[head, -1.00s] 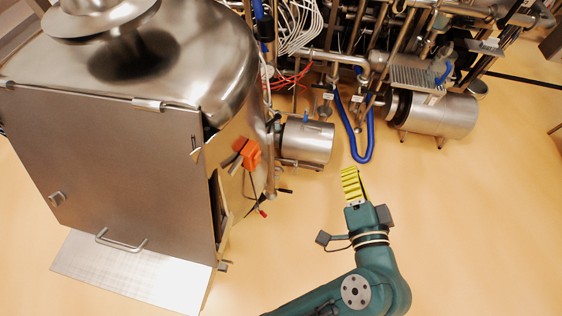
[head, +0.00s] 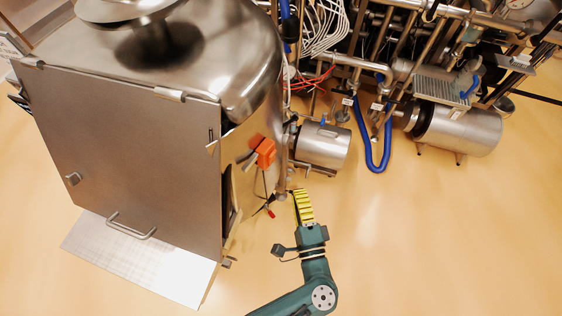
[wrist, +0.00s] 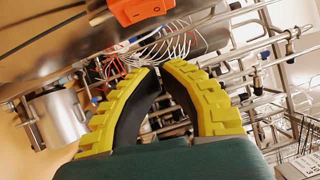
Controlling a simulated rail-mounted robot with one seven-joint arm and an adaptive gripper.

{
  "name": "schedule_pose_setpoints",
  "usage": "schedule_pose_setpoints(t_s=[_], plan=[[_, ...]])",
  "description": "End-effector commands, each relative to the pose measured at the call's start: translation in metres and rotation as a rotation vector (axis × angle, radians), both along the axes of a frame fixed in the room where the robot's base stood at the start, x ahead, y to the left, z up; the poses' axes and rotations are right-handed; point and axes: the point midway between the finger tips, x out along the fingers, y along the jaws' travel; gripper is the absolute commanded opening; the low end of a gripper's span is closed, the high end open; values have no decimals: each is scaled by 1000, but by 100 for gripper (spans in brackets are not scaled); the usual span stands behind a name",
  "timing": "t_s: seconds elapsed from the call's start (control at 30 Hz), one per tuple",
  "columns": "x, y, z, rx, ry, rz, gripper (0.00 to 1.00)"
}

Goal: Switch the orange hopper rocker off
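The orange rocker unit (head: 265,152) is mounted on the right side of the steel hopper (head: 125,150). In the wrist view the orange rocker unit (wrist: 141,10) is cut off by the top edge, above and slightly left of my fingertips. Its switch position cannot be made out. My gripper (head: 299,192), with yellow ribbed fingers, is right of and below the rocker in the head view, apart from it. In the wrist view the fingertips of my gripper (wrist: 159,70) meet or nearly meet, with nothing held between them.
A small steel motor (head: 322,146) stands right of the rocker, with a blue hose (head: 377,165) beyond it. A thin rod with a red tip (head: 270,212) hangs below the rocker, close to my fingers. Pipes and cables fill the back.

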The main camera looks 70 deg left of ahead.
Motion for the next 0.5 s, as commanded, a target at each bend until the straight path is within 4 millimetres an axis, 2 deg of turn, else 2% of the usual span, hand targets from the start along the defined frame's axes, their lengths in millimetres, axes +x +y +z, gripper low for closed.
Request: schedule_pose_setpoints(t_s=[0.03, 0.3, 0.5], plan=[[1, 13, 2, 0, -2, 7, 0], [12, 71, 7, 0, -2, 6, 0], [-7, 94, 10, -2, 0, 2, 0]])
